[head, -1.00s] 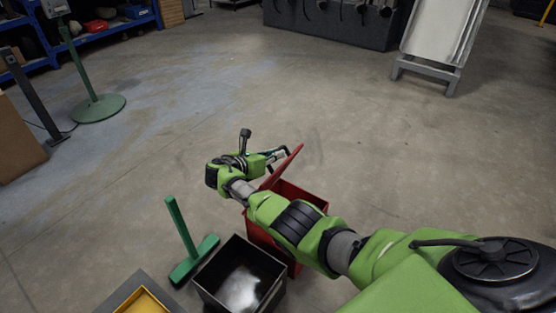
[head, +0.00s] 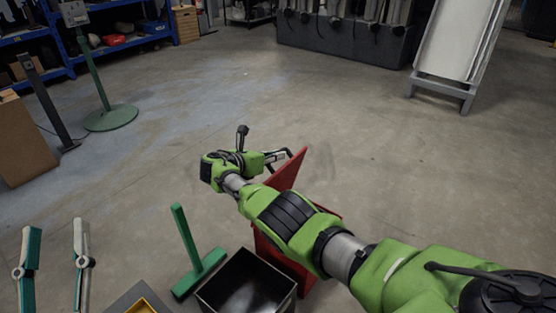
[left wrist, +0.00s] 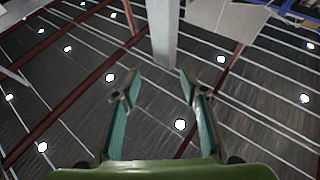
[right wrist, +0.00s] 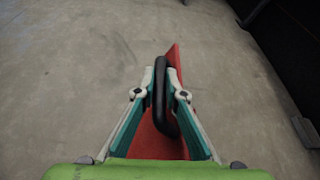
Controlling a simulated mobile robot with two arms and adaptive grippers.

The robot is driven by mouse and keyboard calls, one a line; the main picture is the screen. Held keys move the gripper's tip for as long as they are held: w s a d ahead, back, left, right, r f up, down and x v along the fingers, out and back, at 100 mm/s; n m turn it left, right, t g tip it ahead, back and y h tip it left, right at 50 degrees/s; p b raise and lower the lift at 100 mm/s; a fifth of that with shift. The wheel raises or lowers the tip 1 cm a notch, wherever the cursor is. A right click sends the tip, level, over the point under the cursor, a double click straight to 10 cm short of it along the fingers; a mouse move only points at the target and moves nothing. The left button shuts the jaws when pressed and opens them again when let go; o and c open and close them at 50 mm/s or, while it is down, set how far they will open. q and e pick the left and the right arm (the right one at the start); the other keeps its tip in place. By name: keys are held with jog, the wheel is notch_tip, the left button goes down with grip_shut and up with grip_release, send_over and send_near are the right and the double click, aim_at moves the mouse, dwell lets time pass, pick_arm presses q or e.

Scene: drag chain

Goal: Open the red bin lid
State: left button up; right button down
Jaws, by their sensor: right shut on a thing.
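The red bin (head: 288,266) stands on the floor at the lower middle of the head view, partly hidden behind my right arm. Its red lid (head: 306,172) is tilted up steeply, leaving the bin at least partly open. My right gripper (head: 284,157) is at the lid's raised part. In the right wrist view, my right gripper (right wrist: 160,92) is shut on the lid's black handle (right wrist: 161,110), with the red lid (right wrist: 174,75) just behind it. My left gripper (head: 55,228) is open and empty at the lower left; it also shows in the left wrist view (left wrist: 157,84), pointing at the ceiling.
A black open bin (head: 245,285) stands left of the red one. A green T-shaped thing (head: 188,240) and a yellow bin (head: 145,306) are further left. A green stand (head: 110,118) and a cardboard box (head: 25,140) are at the left. Floor beyond the bins is clear.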

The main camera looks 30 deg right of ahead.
pick_arm(q)
jog(key=shift+s+r+t, duration=0.4)
jog(key=shift+r+t, duration=0.1)
jog(key=shift+r, duration=0.25)
pick_arm(e)
jog(key=shift+w+a, duration=0.1)
jog(key=c, duration=2.1)
grip_release()
jog(key=shift+f, duration=0.1)
jog(key=v, duration=1.2)
